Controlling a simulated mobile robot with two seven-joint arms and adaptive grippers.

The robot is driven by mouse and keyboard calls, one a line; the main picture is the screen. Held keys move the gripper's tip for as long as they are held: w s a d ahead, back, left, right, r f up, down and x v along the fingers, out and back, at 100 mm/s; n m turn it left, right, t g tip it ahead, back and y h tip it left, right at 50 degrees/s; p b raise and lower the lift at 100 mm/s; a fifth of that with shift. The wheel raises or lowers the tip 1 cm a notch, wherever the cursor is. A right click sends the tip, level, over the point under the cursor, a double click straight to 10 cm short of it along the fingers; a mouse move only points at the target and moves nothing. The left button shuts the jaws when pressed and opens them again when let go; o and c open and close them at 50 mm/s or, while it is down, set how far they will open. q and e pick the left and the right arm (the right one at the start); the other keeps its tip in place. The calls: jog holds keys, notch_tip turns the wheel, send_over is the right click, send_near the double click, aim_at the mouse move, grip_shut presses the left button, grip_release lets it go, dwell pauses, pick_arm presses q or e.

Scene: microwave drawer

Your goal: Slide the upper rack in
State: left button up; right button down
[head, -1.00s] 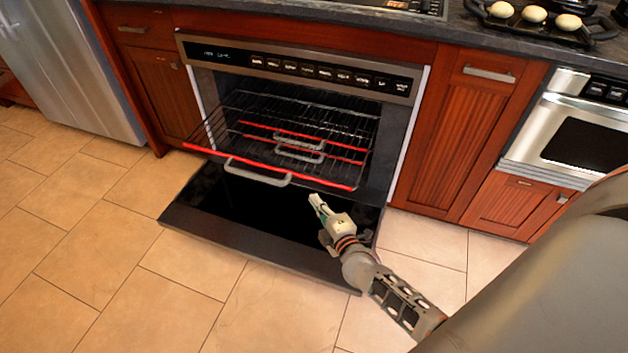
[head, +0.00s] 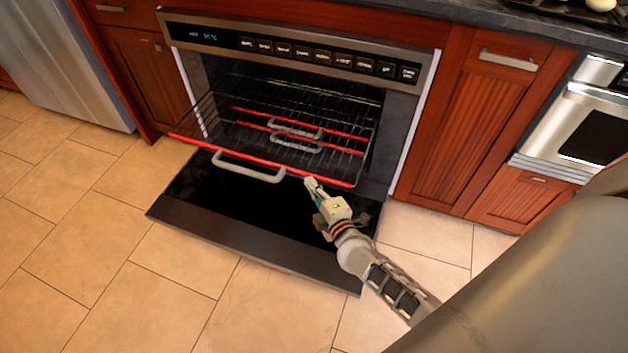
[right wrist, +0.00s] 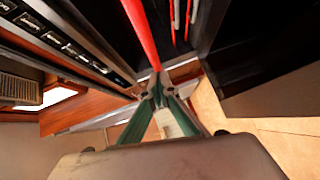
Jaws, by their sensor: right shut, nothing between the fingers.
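The upper rack (head: 235,120) is a dark wire grid pulled out of the oven, with a red front bar (head: 192,141) and a grey loop handle (head: 240,172). My right gripper (head: 311,183) is shut and empty, close to the red bar right of the handle. In the right wrist view the closed fingertips (right wrist: 160,84) sit at the end of the red bar (right wrist: 143,36); I cannot tell if they touch it. The oven (head: 300,50) has its door (head: 240,240) folded down below the rack. My left gripper is not in view.
Further racks with red bars and grey handles (head: 296,143) sit inside the oven. The open door juts out over the tiled floor (head: 170,300). Wooden cabinets (head: 470,130) flank the oven, with a steel fridge (head: 70,70) at far left and another appliance (head: 580,120) at right.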

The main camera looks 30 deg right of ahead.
aim_at(341, 112)
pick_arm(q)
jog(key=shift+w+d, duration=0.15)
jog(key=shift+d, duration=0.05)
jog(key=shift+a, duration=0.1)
pick_arm(e)
jog(key=shift+w, duration=0.1)
